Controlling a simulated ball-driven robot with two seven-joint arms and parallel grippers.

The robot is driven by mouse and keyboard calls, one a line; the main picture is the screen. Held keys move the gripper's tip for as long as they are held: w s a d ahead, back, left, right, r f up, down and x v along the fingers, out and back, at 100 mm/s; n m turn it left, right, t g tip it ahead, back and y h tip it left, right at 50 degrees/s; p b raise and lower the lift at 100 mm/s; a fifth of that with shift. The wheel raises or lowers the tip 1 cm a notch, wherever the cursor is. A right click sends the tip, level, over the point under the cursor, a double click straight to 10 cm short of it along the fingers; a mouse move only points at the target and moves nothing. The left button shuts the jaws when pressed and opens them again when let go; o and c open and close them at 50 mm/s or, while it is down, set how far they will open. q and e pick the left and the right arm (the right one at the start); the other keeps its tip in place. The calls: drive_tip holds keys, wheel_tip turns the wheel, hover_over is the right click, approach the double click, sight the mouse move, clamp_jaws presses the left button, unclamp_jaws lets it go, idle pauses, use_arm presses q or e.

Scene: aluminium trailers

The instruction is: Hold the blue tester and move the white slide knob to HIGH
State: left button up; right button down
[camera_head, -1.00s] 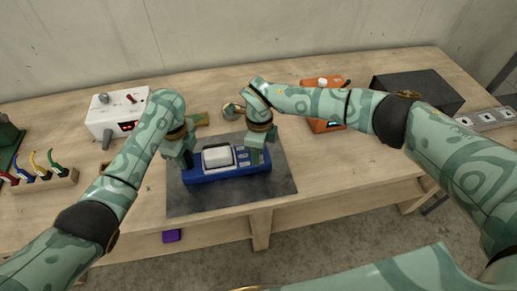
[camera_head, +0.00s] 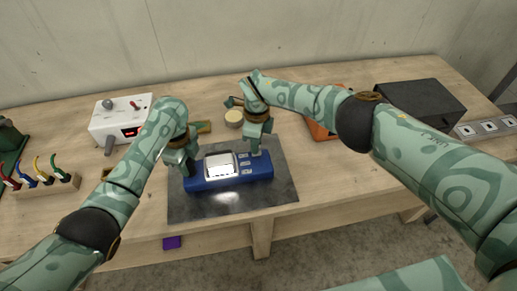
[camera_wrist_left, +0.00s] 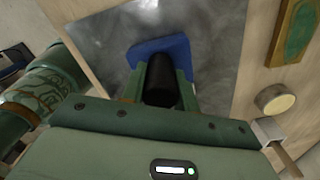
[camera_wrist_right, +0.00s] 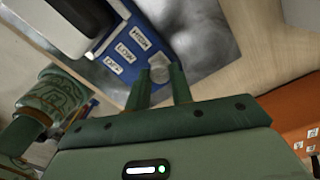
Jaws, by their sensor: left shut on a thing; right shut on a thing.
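The blue tester (camera_head: 230,182) lies on a dark grey mat (camera_head: 190,208), its pale screen facing up. My left gripper (camera_head: 180,165) is at its left end; the left wrist view shows its fingers (camera_wrist_left: 162,85) shut around a black upright grip, with the blue body (camera_wrist_left: 150,47) behind. My right gripper (camera_head: 256,148) is over the tester's right part. In the right wrist view its fingers (camera_wrist_right: 160,82) are shut on the pale slide knob (camera_wrist_right: 160,67). OFF, LOW and HIGH (camera_wrist_right: 141,38) labels run beside it. The knob seems between LOW and HIGH, nearer HIGH; its exact stop is unclear.
A white box with a red display (camera_head: 122,120) stands back left. A round beige item (camera_head: 234,118) lies behind the tester. An orange device (camera_head: 320,130) and black box (camera_head: 425,97) are at the right.

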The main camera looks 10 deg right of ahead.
drive_tip(key=shift+w, duration=0.25)
drive_tip(key=c, duration=1.2)
unclamp_jaws()
wheel_tip(320, 180, up, 12)
drive_tip(key=shift+w, duration=0.25)
drive_tip(key=shift+d, duration=0.1)
use_arm(q)
drive_tip(key=o, duration=1.2)
